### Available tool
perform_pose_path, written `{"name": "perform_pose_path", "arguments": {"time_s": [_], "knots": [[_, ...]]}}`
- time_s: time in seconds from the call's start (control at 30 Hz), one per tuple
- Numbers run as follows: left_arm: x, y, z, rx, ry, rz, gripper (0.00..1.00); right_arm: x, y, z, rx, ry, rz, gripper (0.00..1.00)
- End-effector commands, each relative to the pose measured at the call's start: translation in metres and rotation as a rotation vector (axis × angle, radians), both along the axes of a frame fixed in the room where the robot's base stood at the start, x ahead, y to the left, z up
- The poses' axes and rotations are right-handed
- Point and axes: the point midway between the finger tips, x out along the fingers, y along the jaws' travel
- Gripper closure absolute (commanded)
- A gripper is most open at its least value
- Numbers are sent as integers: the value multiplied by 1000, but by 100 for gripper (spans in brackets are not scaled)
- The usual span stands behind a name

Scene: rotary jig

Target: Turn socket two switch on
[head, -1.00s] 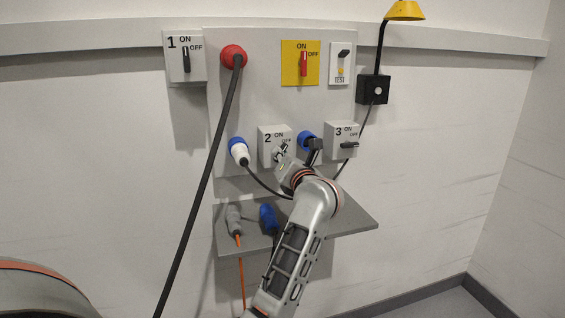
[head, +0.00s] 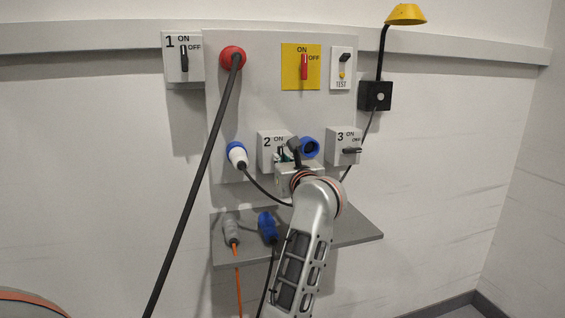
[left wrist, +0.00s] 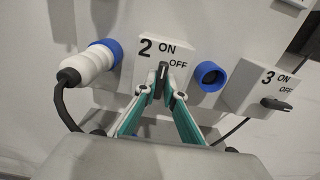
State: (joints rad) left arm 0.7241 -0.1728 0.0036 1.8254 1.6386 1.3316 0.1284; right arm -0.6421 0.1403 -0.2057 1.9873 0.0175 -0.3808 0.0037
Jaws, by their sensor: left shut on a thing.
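Socket two's switch box (head: 266,140) is white, marked 2, ON and OFF, and sits low in the middle of the panel. It also shows in the left wrist view (left wrist: 148,50). Its dark handle (left wrist: 162,71) stands about upright there, towards ON, with OFF to its right. My left gripper (left wrist: 162,92) has its teal-lined fingers closed on the handle. In the head view my left gripper (head: 289,158) covers the handle and the lower part of the box. My right gripper is not in view.
A blue-and-white plug (head: 237,153) is left of switch two; an open blue socket (head: 310,148) is right of it. Switch three (head: 343,146) is further right, switch one (head: 183,58) upper left. A grey shelf (head: 350,236) juts out below. A thick black cable (head: 205,175) hangs left.

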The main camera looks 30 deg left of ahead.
Motion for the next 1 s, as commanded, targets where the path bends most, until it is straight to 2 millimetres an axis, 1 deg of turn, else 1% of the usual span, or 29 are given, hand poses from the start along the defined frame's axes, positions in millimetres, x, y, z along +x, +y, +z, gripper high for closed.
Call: {"name": "perform_pose_path", "arguments": {"time_s": [0.4, 0.43, 0.47, 0.5, 0.83, 0.93, 1.0], "knots": [[0, 0, -1, -10, -6, -1, 100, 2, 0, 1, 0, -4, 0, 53], [0, 0, -1, -9, -6, -1, 85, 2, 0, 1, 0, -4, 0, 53], [0, 0, -1, -9, -6, -1, 78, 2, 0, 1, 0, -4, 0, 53], [0, 0, -1, -9, -6, -1, 74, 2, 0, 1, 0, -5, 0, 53], [0, 0, 1, -7, -6, 0, 74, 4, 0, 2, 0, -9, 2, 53], [0, 0, 8, -5, -7, 0, 74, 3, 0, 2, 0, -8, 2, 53], [0, 0, 18, -6, -10, -1, 74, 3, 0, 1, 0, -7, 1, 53]]}}
